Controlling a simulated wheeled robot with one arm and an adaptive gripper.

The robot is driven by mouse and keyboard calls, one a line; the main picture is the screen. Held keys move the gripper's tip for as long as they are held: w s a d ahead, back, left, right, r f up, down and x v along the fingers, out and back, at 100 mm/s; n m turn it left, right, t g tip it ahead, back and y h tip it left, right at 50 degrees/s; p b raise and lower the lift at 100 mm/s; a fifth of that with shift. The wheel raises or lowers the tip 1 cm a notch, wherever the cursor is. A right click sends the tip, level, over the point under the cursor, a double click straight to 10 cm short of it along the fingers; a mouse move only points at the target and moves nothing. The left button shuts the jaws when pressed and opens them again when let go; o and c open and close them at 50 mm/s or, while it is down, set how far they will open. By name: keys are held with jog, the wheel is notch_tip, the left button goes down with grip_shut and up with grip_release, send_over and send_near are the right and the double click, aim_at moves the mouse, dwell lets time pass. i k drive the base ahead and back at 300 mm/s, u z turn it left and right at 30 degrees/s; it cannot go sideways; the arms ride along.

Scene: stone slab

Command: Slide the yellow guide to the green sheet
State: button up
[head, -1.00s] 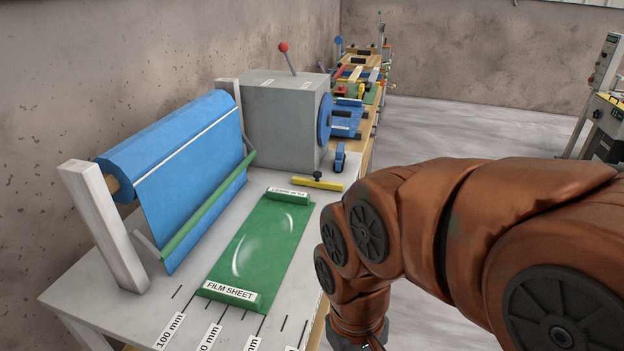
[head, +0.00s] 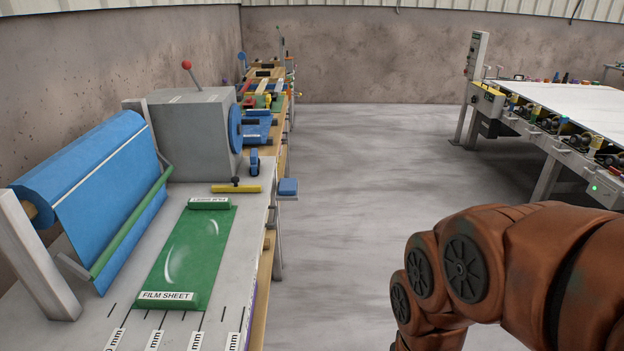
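The yellow guide (head: 240,189) is a short bar with a black knob. It lies on the grey slab (head: 232,240) beyond the far right corner of the green sheet, a little apart from it. The green sheet (head: 185,255) lies flat, with a green bar at each end; the near bar is labelled "FILM SHEET". My arm shows at the lower right, over the floor and to the right of the slab. My gripper is below the picture's edge, so its fingers are hidden.
A blue roll (head: 90,180) on grey posts stands left of the sheet. A grey box (head: 190,130) with a red-knobbed lever stands behind. A small blue pad (head: 288,187) juts from the slab's right side. A conveyor (head: 565,120) stands far right. Open floor (head: 360,200) lies between.

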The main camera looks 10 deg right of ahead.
aim_at(235, 188)
jog(key=z, duration=0.35)
jog(key=k, duration=0.55)
jog(key=z, duration=0.4)
jog(key=i, duration=1.5)
jog(key=u, duration=1.6)
jog(key=i, duration=0.75)
jog(key=u, duration=0.8)
